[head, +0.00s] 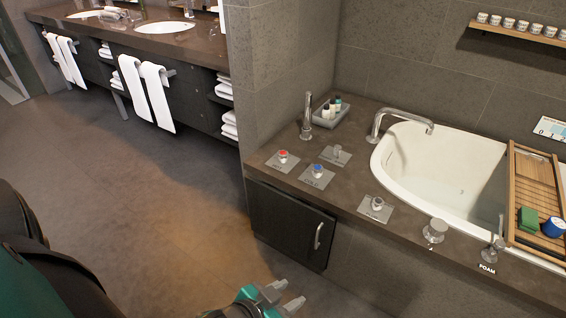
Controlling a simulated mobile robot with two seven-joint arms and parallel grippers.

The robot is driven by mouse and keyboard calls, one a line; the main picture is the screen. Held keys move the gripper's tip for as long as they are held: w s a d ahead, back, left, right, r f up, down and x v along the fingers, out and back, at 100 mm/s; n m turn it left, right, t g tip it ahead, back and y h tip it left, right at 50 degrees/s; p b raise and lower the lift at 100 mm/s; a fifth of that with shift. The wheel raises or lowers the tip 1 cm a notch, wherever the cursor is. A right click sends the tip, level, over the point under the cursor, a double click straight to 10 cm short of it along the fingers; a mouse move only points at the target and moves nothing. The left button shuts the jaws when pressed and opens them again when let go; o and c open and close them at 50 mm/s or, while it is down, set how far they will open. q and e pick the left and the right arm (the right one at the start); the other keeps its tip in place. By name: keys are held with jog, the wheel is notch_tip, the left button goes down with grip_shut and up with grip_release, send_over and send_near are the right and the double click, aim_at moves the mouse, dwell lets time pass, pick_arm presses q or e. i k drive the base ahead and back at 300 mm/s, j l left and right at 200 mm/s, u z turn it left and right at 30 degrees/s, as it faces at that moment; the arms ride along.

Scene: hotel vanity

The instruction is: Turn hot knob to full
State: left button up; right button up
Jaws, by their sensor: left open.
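The hot knob (283,157), a small knob with a red top on a grey square plate, sits at the left front of the dark stone tub deck. Beside it to the right is the blue-topped knob (317,171) on a similar plate. My left gripper (290,296) is at the bottom of the head view, open and empty. It is in front of the tub cabinet, lower than the deck and apart from the knobs. My right gripper is not in view.
Two more metal controls, a plated knob (377,203) and a lever (336,151), stand on the deck. A tall spout (307,117) and a bottle tray (330,113) are behind the red knob. A cabinet door (290,228) is below; open floor lies left.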

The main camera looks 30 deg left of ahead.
aim_at(282, 154)
jog(key=i+j, duration=0.2)
jog(key=j, duration=0.15)
jog(key=i+j, duration=0.2)
jog(key=j, duration=0.15)
jog(key=i+j, duration=0.15)
jog(key=j, duration=0.2)
jog(key=i+j, duration=0.2)
jog(key=j, duration=0.15)
jog(key=i+j+u, duration=0.15)
jog(key=u, duration=0.3)
jog(key=i+j+u, duration=0.15)
jog(key=u, duration=1.05)
